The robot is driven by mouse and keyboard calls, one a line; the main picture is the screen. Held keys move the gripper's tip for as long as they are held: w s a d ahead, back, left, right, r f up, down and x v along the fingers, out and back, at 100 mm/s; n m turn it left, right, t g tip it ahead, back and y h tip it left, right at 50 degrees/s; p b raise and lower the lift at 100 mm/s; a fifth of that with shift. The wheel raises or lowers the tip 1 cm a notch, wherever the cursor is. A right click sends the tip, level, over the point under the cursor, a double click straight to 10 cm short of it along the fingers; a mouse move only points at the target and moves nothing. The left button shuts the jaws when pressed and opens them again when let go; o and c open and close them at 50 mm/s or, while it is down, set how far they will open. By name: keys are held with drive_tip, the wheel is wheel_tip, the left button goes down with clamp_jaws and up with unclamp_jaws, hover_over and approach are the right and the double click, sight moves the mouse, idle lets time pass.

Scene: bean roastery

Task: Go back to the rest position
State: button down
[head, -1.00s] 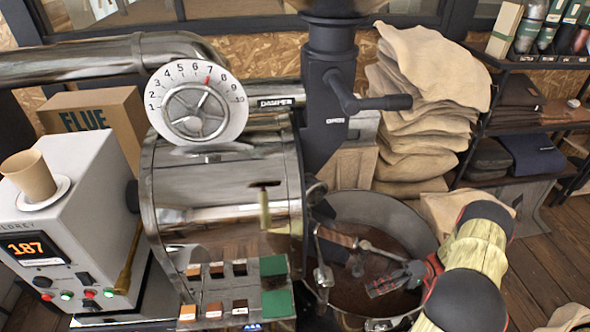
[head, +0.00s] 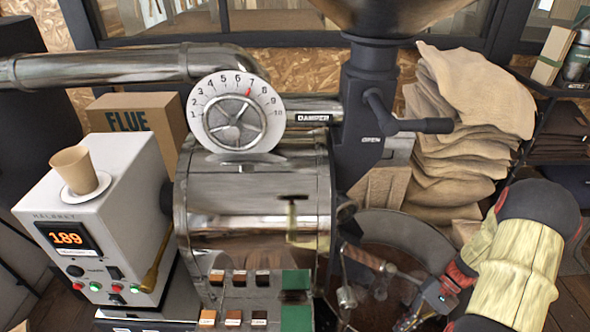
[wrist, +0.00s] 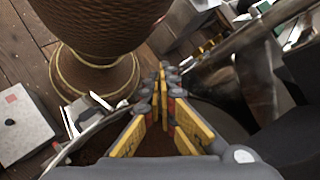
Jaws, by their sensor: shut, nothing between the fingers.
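My gripper (head: 425,308) is at the lower right in the head view, in front of the round cooling pan (head: 400,228) beside the roaster drum (head: 255,185). My arm comes in from the right and hides part of the pan. In the wrist view, the yellow-padded fingers of my gripper (wrist: 163,78) are together with nothing between them. Dark brown material shows in the pan below the fingers.
A control box (head: 110,165) with a paper cup (head: 74,170) stands at the left. The damper dial (head: 235,112) and black "OPEN" lever (head: 415,125) are above. Burlap sacks (head: 470,125) are stacked behind my arm. A large brown ribbed vessel (wrist: 100,30) is close in the wrist view.

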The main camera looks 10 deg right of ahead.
drive_tip(key=w+a+r+n+h, duration=0.1)
drive_tip(key=a+r+h, duration=0.15)
drive_tip(key=r, duration=0.35)
drive_tip(key=w+a+r+t+h, duration=0.1)
drive_tip(key=a+r+h, duration=0.15)
drive_tip(key=r, duration=0.35)
drive_tip(key=w+a+r+n+h, duration=0.1)
drive_tip(key=r+h, duration=0.2)
drive_tip(key=r, duration=0.2)
drive_tip(key=s+a+r+n+t+h, duration=0.1)
drive_tip(key=a+r+n+t, duration=0.5)
drive_tip(key=a+r, duration=0.8)
wheel_tip(320, 180, up, 3)
drive_tip(key=shift+s+a+f+t+h, duration=0.1)
drive_tip(key=shift+s+a+t+h, duration=0.3)
drive_tip(key=shift+s+t, duration=0.35)
drive_tip(key=shift+s, duration=0.15)
